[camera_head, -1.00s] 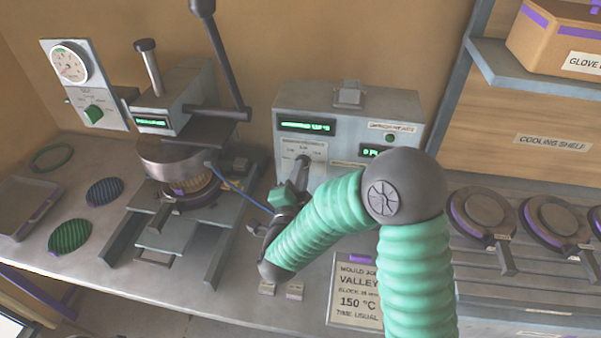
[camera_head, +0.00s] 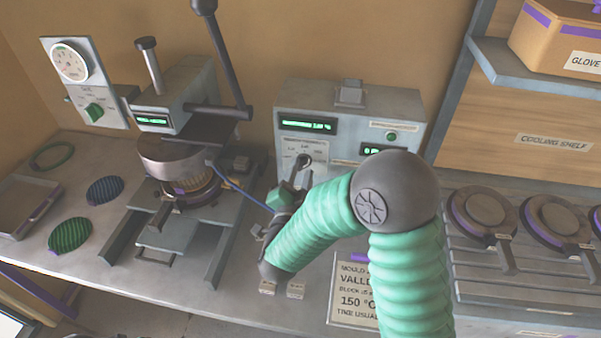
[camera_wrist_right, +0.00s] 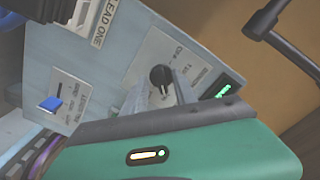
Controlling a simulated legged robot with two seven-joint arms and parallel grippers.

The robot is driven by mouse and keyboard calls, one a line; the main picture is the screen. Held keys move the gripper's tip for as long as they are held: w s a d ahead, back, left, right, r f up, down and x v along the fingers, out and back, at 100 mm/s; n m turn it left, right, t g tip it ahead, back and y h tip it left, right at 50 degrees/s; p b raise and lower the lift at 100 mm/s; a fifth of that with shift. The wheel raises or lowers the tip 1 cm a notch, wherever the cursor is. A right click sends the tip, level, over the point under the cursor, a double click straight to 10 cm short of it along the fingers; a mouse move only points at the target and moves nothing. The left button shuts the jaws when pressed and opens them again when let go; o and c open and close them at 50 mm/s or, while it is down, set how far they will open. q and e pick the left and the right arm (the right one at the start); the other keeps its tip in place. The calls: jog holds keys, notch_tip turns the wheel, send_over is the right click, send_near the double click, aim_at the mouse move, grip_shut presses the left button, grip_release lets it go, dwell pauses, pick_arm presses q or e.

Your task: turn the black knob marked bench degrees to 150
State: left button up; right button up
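The black knob (camera_head: 304,160) sits on a white dial plate on the front of the grey control box (camera_head: 350,104). My right gripper (camera_head: 297,178) is just in front of and below the knob. In the right wrist view the knob (camera_wrist_right: 160,76) shows beyond the gap between my two grey fingers (camera_wrist_right: 160,95), which stand apart; it looks clear of them. The knob's pointer setting is too small to read. The green display (camera_head: 308,124) above the dial is lit, but its digits are not clear. My left gripper is not in view.
A mould card reading 150 °C (camera_head: 352,290) stands at the bench's front, partly behind my arm. The press (camera_head: 180,160) with its long lever is to the left. A blue switch (camera_wrist_right: 50,104) is on the box. Round moulds (camera_head: 481,212) lie at right.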

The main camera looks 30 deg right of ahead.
jog(key=v, duration=1.6)
jog(key=shift+s+a, duration=0.3)
jog(key=shift+w+f, duration=0.1)
